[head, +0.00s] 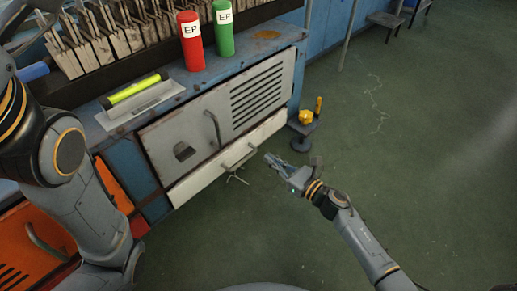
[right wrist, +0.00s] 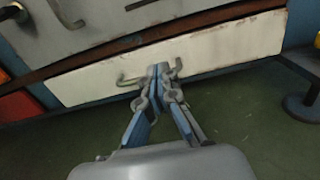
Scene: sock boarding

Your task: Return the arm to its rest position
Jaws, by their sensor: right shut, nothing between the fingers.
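My right gripper (head: 272,160) is out over the green floor, in front of the white drawer (head: 200,173) at the bottom of the cabinet. In the right wrist view its fingers (right wrist: 161,75) are shut together with nothing between them. They overlap the drawer's bar handle in that picture; whether they touch it, I cannot tell. The handle (head: 238,158) shows beside the gripper in the head view, apart from the fingertips. My left arm fills the left edge of the head view, and its gripper is out of sight.
A red cylinder (head: 190,42) and a green cylinder (head: 223,30) stand on the blue bench top, near a yellow-green tube (head: 134,90) on a tray. A small stand with a yellow part (head: 305,117) is on the floor beside the cabinet. The floor (head: 420,150) to the right is clear.

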